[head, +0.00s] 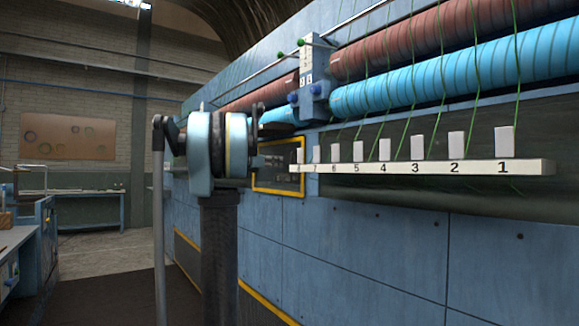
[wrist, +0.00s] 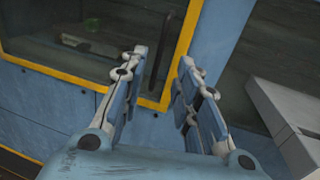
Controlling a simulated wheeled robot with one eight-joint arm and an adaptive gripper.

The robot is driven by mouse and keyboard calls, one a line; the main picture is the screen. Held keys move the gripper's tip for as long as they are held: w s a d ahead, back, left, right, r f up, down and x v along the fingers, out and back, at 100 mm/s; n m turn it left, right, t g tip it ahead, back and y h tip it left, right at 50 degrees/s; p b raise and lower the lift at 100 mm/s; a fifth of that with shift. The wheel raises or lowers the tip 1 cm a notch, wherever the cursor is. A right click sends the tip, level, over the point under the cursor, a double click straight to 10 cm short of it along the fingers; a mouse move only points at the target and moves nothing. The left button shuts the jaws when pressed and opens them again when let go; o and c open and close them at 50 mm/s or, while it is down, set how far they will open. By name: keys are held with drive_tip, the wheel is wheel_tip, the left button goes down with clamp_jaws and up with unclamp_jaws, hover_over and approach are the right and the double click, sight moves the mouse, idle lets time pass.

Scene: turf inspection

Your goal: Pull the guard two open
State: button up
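A yellow-framed guard panel (head: 278,190) with a dark window is set in the blue machine front in the head view, partly hidden by my arm. No number shows on it, so I cannot tell whether it is guard two. In the wrist view its yellow frame (wrist: 190,32) crosses ahead of my fingers. A dark upright bar, perhaps a handle (wrist: 161,55), shows just inside the frame's right side. My gripper (wrist: 167,58) is open and empty, its two fingers apart near the frame's lower right corner. Whether it touches anything is unclear.
A white ledge (head: 430,168) numbered 1 to 8 with small white blocks juts out right of the panel. It shows close on the right in the wrist view (wrist: 280,110). Blue and red rollers run above. A workbench (head: 20,240) stands at left, with floor between.

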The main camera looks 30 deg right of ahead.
drive_tip(key=x, duration=1.1)
drive_tip(key=shift+w+d, duration=0.1)
drive_tip(key=shift+d, duration=0.25)
clamp_jaws()
